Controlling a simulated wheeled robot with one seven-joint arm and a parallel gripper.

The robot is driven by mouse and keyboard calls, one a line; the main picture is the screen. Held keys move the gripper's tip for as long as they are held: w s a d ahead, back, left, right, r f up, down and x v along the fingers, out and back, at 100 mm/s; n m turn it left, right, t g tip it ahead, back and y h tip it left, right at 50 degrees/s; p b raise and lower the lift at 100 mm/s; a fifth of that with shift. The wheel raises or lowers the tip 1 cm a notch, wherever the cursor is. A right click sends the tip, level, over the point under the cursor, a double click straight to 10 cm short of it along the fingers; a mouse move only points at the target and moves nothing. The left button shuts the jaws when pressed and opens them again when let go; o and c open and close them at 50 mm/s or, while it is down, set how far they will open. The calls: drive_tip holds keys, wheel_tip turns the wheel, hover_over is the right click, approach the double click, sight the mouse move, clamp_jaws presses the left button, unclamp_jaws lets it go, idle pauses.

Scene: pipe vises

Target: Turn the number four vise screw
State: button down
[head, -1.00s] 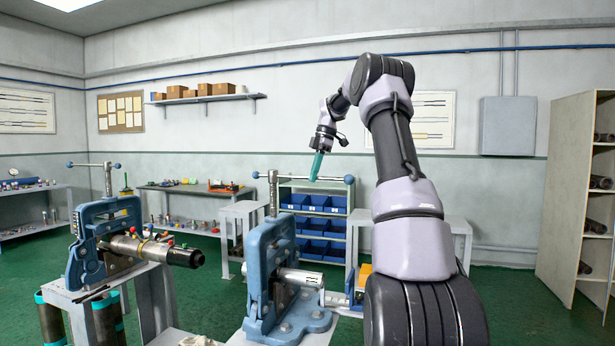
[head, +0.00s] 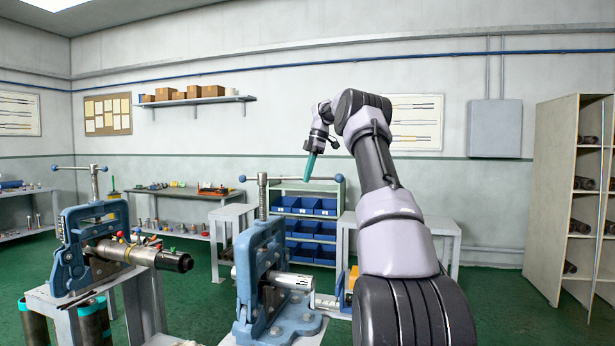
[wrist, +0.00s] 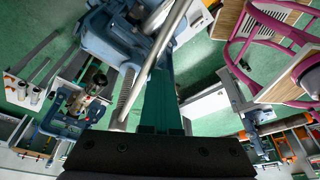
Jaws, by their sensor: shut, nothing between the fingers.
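The nearer blue vise (head: 262,270) stands upright with a pipe (head: 292,281) through it. Its threaded screw (head: 263,197) rises to a crossbar handle (head: 285,178) with a blue ball at each end. I see no number on it. My gripper (head: 307,178) points down, its teal fingers shut and empty, with the tips overlapping the handle's right half in the head view. In the wrist view the fingers (wrist: 160,100) lie close beside the grey bar (wrist: 160,52); I cannot tell whether they touch. A second blue vise (head: 82,235) holds a dark pipe at left.
Blue bins (head: 318,229) on a rack stand behind the nearer vise. A tool bench (head: 175,192) is at back left and a tall pipe shelf (head: 552,190) at right. Green floor is open between benches.

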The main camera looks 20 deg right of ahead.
drive_tip(key=v, duration=0.7)
drive_tip(key=shift+r, duration=0.15)
idle(0.3)
drive_tip(key=shift+r, duration=0.1)
